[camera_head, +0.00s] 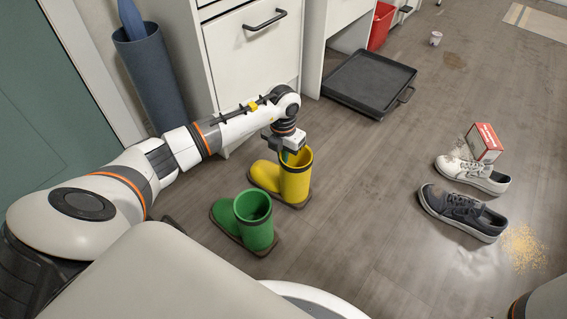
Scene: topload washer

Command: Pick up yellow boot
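The yellow boot (295,184) stands upright on the wood floor in front of the white cabinet, its toe pointing left. My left arm reaches in from the left, and my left gripper (289,158) points down at the boot's open top. The fingers are small and partly hidden at the boot's rim, so I cannot tell whether they touch it or are open or shut. My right gripper is not in view; only a bit of that arm shows at the bottom right corner.
A green boot (254,222) stands just in front of the yellow one. White cabinet (255,62) and blue bin (152,75) are behind. A black tray (368,82), dark shoe (462,212), white shoe (474,174) and red-white box (484,142) lie right. The middle floor is clear.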

